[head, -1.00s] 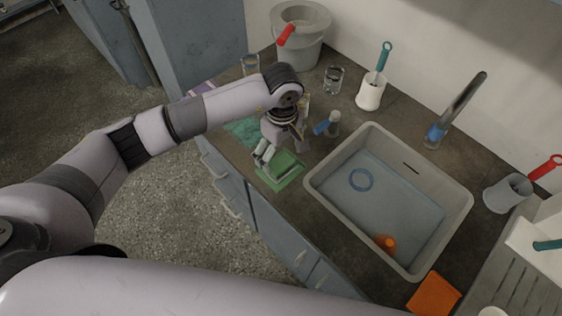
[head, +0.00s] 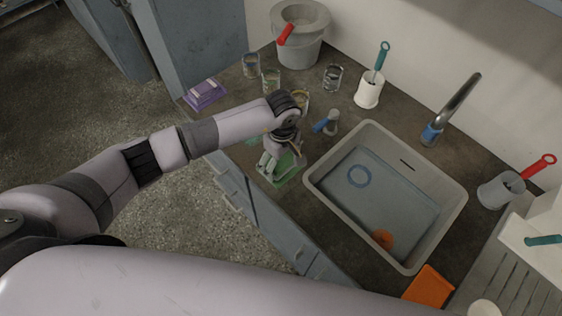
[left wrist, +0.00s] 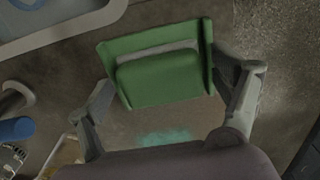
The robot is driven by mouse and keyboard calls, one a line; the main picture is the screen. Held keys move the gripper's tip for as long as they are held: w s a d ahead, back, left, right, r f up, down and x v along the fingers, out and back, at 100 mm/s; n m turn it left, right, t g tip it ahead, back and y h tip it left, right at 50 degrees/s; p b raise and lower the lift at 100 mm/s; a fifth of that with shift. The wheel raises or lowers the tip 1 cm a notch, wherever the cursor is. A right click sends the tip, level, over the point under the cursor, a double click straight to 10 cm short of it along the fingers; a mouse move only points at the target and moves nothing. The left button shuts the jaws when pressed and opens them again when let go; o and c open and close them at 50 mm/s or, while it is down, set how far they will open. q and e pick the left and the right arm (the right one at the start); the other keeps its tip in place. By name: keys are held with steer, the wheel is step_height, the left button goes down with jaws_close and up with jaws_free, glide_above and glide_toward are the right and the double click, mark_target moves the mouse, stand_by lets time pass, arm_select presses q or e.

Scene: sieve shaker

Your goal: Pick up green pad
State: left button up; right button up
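The green pad (head: 291,177) lies on the dark counter near its front edge, left of the sink. My left gripper (head: 280,162) is directly over the pad, pointing down. In the left wrist view my left gripper (left wrist: 168,100) is open, with one finger on each side of the pad and gaps visible between. Part of the pad is hidden by the gripper in the head view. My right gripper is out of view.
The grey sink (head: 314,187) stands close right of the pad. A blue-handled tool (head: 327,124), several glass jars and a white holder (head: 368,92) stand behind. A purple pad (head: 204,93) lies at the left, an orange one (head: 428,289) at the right.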

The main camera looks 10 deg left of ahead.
mark_target(282, 161)
arm_select(q)
steer(key=c, duration=1)
steer(key=shift+r, duration=0.1)
step_height(282, 161, up, 20)
steer(key=b, duration=0.4)
steer(key=shift+b, duration=0.3)
steer(key=o, duration=0.6)
steer(key=c, duration=0.5)
